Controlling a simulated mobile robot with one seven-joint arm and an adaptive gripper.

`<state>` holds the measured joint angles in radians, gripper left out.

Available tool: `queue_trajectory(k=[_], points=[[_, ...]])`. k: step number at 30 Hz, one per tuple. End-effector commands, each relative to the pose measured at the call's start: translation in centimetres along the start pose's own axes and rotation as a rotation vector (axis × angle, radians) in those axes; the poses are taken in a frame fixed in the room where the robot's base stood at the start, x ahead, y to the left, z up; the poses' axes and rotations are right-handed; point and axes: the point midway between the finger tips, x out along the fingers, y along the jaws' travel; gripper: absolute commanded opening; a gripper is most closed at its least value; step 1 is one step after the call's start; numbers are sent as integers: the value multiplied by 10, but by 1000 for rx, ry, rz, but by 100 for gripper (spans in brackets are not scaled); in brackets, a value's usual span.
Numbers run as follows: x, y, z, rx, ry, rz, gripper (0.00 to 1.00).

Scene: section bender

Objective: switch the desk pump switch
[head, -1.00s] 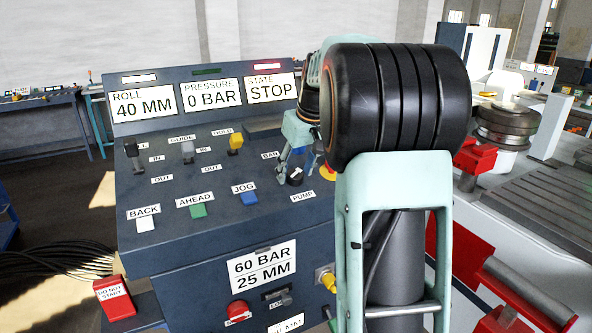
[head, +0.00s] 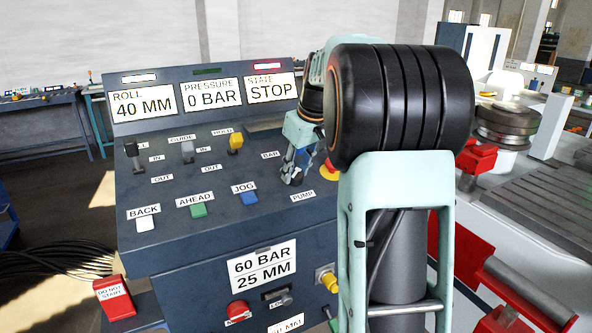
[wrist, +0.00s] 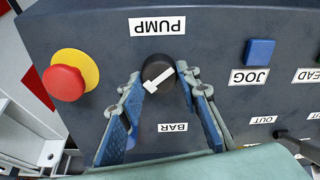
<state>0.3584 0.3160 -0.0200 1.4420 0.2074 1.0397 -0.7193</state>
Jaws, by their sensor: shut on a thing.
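The pump switch (wrist: 157,72) is a round black knob with a white pointer bar, beside the PUMP label (wrist: 157,26) on the desk panel. In the wrist view its pointer lies aslant, from lower left to upper right. My gripper (wrist: 161,82) has one finger on each side of the knob and is shut on it. In the head view my gripper (head: 291,178) is down at the panel just above the PUMP label (head: 303,196), and its fingers mostly hide the knob.
A red emergency button on a yellow disc (wrist: 68,80) stands beside the switch. The blue JOG button (wrist: 260,52) is on the other side. The desk displays (head: 271,89) read 40 MM, 0 BAR and STOP. A red DO NOT START box (head: 115,297) stands at the lower left.

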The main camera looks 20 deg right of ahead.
Motion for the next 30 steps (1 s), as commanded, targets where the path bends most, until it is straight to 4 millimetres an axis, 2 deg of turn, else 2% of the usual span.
queue_trajectory(k=[18, 30], points=[[0, 0, 0, -559, 1, -51, 7], [-1, -1, 0, -820, 1, -74, 7]])
